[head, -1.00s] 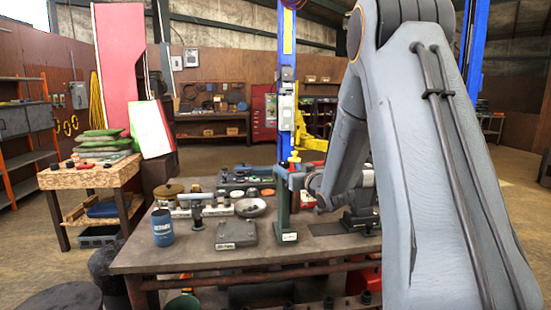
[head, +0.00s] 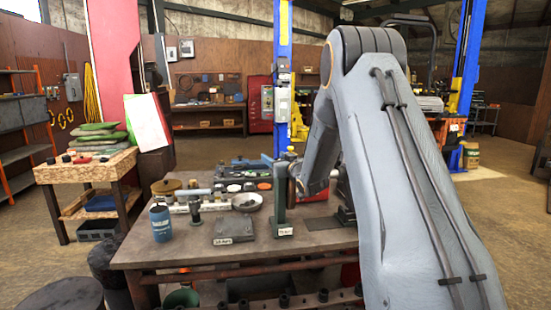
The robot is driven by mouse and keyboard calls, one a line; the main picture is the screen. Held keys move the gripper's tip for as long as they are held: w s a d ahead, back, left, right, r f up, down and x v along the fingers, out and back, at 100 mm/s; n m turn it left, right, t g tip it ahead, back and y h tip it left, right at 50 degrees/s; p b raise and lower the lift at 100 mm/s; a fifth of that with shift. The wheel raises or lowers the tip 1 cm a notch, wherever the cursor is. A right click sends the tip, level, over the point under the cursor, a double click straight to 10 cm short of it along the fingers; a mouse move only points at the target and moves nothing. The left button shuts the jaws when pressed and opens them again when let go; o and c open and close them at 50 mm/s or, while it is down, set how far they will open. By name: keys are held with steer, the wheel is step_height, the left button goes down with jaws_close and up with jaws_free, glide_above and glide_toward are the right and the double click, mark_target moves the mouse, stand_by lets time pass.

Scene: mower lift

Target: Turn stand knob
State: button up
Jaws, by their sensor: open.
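A dark green upright stand (head: 280,200) with a small white label at its foot is on the workbench (head: 190,252). A small yellowish knob (head: 291,152) shows at the top of the stand area. My gripper (head: 297,186) is at the end of my grey arm, just right of the stand's post, and is open. Its fingers are small and partly hidden by the stand and my arm. I cannot tell whether it touches the stand or its knob.
A side table (head: 92,167) with green bags stands at left. A blue lift post (head: 283,80) rises behind.

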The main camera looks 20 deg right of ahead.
steer(key=c, duration=1)
steer(key=shift+c, duration=0.2)
